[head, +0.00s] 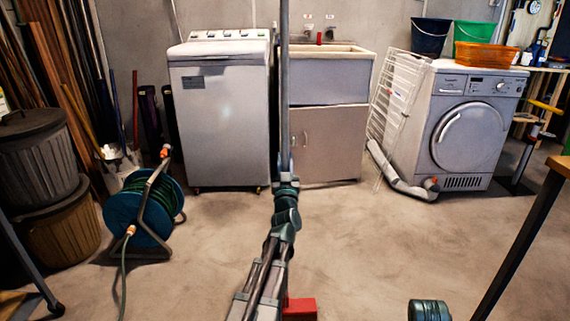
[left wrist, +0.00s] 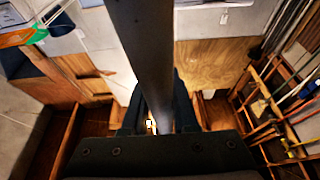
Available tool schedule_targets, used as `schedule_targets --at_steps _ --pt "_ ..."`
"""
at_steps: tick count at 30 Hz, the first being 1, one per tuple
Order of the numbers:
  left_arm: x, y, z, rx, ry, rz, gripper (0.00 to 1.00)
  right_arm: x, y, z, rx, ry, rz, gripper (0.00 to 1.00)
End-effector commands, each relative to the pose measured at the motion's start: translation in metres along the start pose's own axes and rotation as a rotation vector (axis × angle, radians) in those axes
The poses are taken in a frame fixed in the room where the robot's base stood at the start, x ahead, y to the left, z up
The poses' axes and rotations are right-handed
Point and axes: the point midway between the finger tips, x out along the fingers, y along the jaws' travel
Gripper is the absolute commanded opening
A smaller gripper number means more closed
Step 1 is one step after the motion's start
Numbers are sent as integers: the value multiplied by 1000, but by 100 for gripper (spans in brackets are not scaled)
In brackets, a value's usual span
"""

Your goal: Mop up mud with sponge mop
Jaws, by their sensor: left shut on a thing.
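My left gripper (head: 286,181) is in the middle of the head view, with its arm rising from the bottom edge. It is shut on a long grey pole (head: 284,95), which looks like the mop's handle. The pole stands nearly upright and runs out of the top of the picture. In the left wrist view the pole (left wrist: 146,50) passes between the two dark fingers of the gripper (left wrist: 160,112). A red block (head: 300,308) shows low beside my arm; I cannot tell whether it is the mop head. I cannot make out a clear mud patch.
A white washer (head: 220,115), a sink cabinet (head: 327,140) and a dryer (head: 470,135) line the back wall. A hose reel (head: 145,212) and dark bins (head: 62,230) stand left. A table leg (head: 515,240) is at right. The concrete floor (head: 355,245) between is open.

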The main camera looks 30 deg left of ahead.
Motion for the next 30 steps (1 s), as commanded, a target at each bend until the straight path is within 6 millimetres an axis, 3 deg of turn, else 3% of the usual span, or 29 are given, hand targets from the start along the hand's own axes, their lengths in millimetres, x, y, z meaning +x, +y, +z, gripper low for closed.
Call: schedule_targets --at_steps 4,13,24,30 --pt "21 0 7 0 1 -1 0 0 0 0 0 0 0 50" --pt "27 0 10 0 1 0 0 0 0 0 0 0 0 50" --pt "64 0 26 0 1 -1 0 2 0 0 0 0 0 50" --pt "66 0 27 0 2 0 0 1 0 0 0 0 0 50"
